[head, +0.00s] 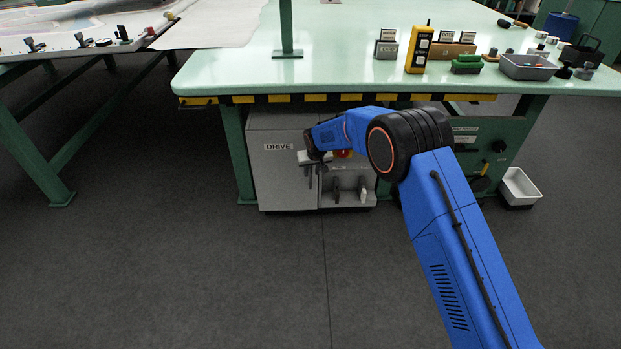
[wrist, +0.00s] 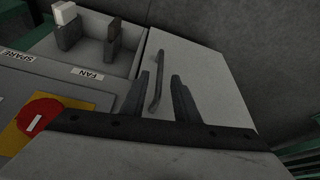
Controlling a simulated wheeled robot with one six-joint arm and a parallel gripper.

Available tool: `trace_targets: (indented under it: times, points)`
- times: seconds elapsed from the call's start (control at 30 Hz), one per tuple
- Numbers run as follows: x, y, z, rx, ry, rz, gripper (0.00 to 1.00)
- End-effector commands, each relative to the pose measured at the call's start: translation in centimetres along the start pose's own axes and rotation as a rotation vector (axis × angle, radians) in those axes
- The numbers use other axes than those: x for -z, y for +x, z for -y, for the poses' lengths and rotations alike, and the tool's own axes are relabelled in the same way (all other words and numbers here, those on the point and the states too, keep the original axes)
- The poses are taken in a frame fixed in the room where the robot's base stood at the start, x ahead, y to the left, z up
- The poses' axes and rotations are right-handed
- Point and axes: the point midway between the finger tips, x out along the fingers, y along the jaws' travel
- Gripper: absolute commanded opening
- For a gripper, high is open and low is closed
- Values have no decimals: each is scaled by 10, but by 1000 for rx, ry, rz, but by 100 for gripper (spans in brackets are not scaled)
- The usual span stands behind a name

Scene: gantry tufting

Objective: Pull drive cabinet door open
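The drive cabinet (head: 349,190) stands on the floor under the green table. Its pale grey door (head: 279,180), labelled DRIVE, is on the left side and looks shut. In the wrist view the door (wrist: 215,90) carries a slim grey bar handle (wrist: 158,78). My gripper (head: 314,178) is at the door's right edge. In the wrist view its two dark fingers (wrist: 160,98) are apart, one on each side of the handle, with gaps visible between fingers and handle. In the head view I cannot tell the handle from the fingers.
Beside the door, a red switch (wrist: 38,118) on a yellow plate and an open recess with small parts (wrist: 88,40) show. The table edge (head: 330,98) hangs above. A white bin (head: 520,186) stands at right. The floor in front (head: 200,270) is clear.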

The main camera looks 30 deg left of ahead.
Motion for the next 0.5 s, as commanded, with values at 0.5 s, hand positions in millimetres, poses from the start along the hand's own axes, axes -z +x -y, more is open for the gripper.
trace_targets:
  times: [0.5]
  points:
    - [0, 59, 0, 0, 0, 1, 28]
